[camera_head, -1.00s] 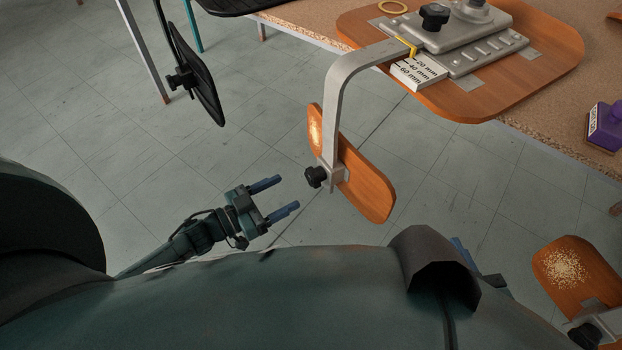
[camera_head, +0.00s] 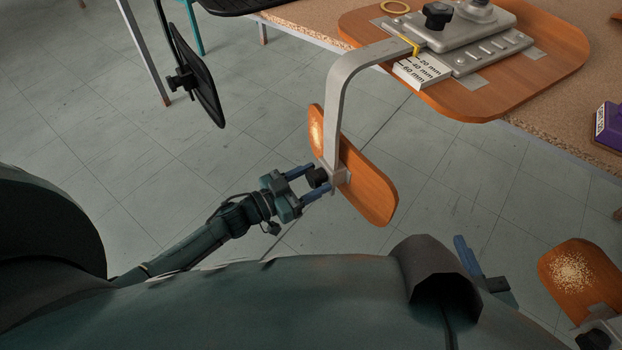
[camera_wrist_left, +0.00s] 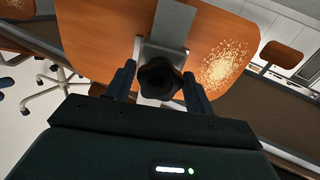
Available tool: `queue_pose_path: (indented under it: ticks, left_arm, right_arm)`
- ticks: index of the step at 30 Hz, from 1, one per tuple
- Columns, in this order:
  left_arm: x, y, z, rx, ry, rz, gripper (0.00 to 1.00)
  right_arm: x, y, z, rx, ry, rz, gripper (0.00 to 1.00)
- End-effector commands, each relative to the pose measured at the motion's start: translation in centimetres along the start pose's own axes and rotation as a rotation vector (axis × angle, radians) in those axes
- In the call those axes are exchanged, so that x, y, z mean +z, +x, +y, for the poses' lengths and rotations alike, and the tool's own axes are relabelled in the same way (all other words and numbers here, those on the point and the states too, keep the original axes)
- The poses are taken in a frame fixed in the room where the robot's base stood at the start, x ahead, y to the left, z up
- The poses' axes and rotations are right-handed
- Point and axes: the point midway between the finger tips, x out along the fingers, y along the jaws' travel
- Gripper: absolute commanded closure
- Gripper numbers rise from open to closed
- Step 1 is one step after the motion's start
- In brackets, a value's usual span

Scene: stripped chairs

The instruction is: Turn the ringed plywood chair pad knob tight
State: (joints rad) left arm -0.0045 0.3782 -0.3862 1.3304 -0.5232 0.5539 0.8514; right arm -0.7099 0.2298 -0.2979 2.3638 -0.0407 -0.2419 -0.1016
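The plywood chair lies seat-down on the bench, its orange seat (camera_head: 545,60) carrying a grey plate. A grey bent bar (camera_head: 345,90) with a yellow ring (camera_head: 411,45) around it runs to the orange back pad (camera_head: 368,188), which hangs past the bench edge. The black pad knob (camera_head: 317,177) sits at the bar's lower end; it also shows in the left wrist view (camera_wrist_left: 160,78). My left gripper (camera_head: 308,181) is open, one finger on each side of the knob, with gaps visible in the wrist view. My right gripper (camera_head: 470,258) is mostly hidden behind my body.
A scale card (camera_head: 422,70) lies by the bar on the seat. Another black knob (camera_head: 436,15) stands on the plate. A second orange pad (camera_head: 580,280) is at lower right, a purple box (camera_head: 610,125) at the right. A black chair back (camera_head: 195,75) stands left; floor between is clear.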

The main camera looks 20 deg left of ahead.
Motion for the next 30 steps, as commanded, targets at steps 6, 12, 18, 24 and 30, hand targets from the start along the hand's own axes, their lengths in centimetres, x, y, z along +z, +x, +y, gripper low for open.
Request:
queue_pose_path:
  ticks: [6, 12, 18, 24, 30]
  left_arm:
    - [0.00, -0.02, 0.00, 0.000, 0.000, 0.000, 0.65]
    - [0.00, -0.03, 0.00, 0.000, 0.000, 0.000, 0.79]
    - [0.00, -0.04, 0.00, 0.000, 0.017, 0.000, 0.79]
    - [0.00, -0.05, -0.02, 0.001, 0.094, 0.000, 0.79]
    - [0.01, -0.05, -0.04, 0.003, 0.245, 0.000, 0.79]
  right_arm:
    - [0.04, 0.01, -0.01, -0.001, -0.001, -0.002, 0.64]
    - [0.04, 0.02, -0.01, -0.001, -0.001, -0.003, 0.64]
    - [0.02, 0.02, 0.01, -0.001, -0.001, -0.003, 0.64]
    - [-0.01, 0.01, 0.04, -0.001, -0.002, -0.004, 0.64]
    - [0.01, 0.00, 0.07, 0.000, -0.001, -0.007, 0.64]
